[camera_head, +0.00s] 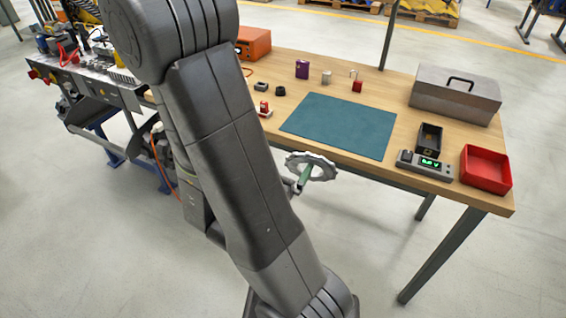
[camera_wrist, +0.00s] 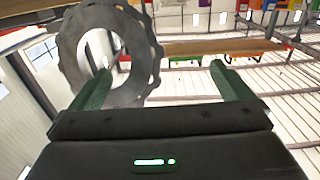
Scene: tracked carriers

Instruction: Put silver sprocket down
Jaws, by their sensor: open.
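The silver sprocket (camera_head: 326,161) is a toothed ring with a wide hole, in front of the table's near edge in the head view. In the wrist view the sprocket (camera_wrist: 148,48) stands face-on at the upper left, and the tip of the left green finger overlaps its hole. I cannot tell whether that finger passes through the hole or only lies in front of it. My gripper (camera_wrist: 160,70) is open, its green fingers wide apart, with nothing between them at the centre. In the head view my gripper (camera_head: 303,179) is mostly hidden by the sprocket and my arm.
The wooden table (camera_head: 440,195) carries a teal mat (camera_head: 340,125), a red tray (camera_head: 486,168), a scale (camera_head: 425,163), a black bin (camera_head: 430,138) and a grey toolbox (camera_head: 455,95). Small parts stand behind the mat. The mat is bare.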

